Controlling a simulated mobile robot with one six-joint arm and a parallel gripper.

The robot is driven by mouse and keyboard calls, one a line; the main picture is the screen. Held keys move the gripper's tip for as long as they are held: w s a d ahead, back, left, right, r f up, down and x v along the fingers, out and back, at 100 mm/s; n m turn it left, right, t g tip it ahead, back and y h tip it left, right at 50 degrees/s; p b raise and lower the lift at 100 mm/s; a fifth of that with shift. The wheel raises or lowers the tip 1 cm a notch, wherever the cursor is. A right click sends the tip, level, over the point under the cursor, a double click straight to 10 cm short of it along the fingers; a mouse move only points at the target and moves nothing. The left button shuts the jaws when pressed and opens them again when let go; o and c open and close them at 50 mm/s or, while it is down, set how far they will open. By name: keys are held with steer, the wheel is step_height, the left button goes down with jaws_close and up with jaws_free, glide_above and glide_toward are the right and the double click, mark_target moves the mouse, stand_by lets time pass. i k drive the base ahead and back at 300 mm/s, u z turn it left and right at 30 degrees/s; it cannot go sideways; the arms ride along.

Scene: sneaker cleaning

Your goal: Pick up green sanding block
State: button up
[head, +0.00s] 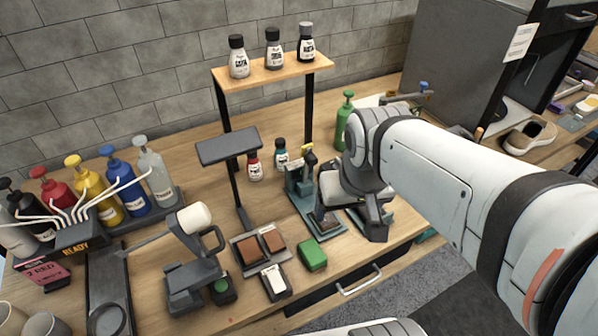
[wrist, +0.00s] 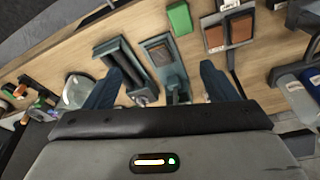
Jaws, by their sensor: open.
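The green sanding block (head: 312,254) lies on the wooden workbench near its front edge, right of a small tray with two brown blocks. In the wrist view the green block (wrist: 180,17) is at the top, beyond my fingertips and apart from them. My gripper (head: 350,222) is open and empty, above the bench to the right of and behind the block in the head view. In the wrist view its two dark fingers (wrist: 160,84) are spread wide, with teal fixtures seen between them.
Brown blocks (head: 272,238) and a white-topped block (head: 273,281) sit left of the green block. Teal fixtures (head: 303,196) stand behind it, close to my gripper. A dark post stand (head: 229,148) and a bottle shelf (head: 270,78) rise behind. A drawer handle (head: 358,283) juts from the front.

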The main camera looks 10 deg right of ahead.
mark_target(311, 254)
steer(key=u, duration=1.3)
steer(key=k, duration=0.6)
steer(key=z, duration=0.15)
